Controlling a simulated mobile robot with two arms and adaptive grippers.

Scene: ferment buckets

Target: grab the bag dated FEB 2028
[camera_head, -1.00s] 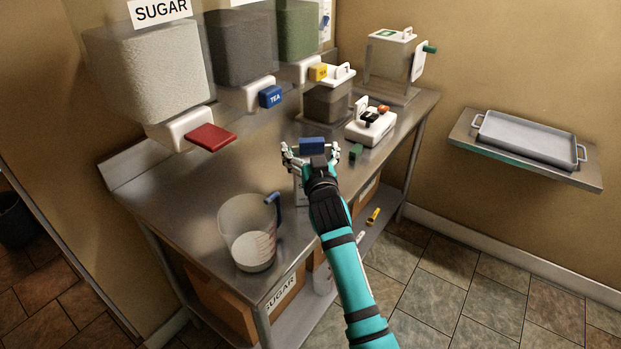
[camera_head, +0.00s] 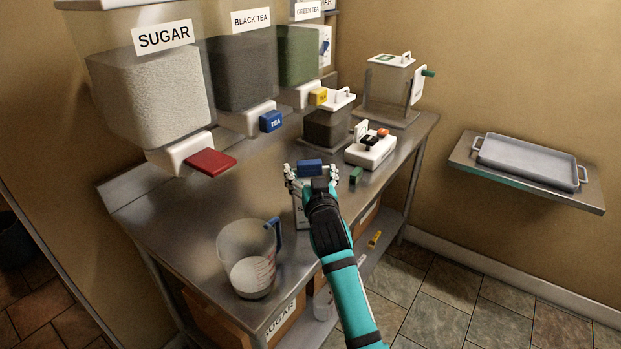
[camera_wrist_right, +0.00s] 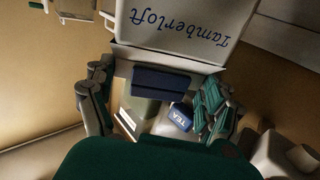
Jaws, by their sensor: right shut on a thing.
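My right gripper (camera_head: 309,178) is above the steel counter, between the measuring jug and the white scale-like device. It is shut on a white bag, whose pale side (camera_head: 300,214) shows partly below and left of the fingers. A blue block, perhaps the bag's clip (camera_head: 310,168), sits between the fingertips. In the right wrist view the white bag (camera_wrist_right: 185,25) carries upside-down "Tamberloft" lettering, with the blue block (camera_wrist_right: 160,83) between the fingers. No date is readable on it. Whether the bag touches the counter cannot be told. My left gripper is out of view.
A clear jug (camera_head: 249,262) stands at the counter's (camera_head: 190,225) near end. A red-handled sugar dispenser (camera_head: 155,90) and blue tea tap (camera_head: 270,121) overhang the back. A white device (camera_head: 371,150) and small green block (camera_head: 356,175) are right. A tray (camera_head: 530,162) sits on the wall shelf.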

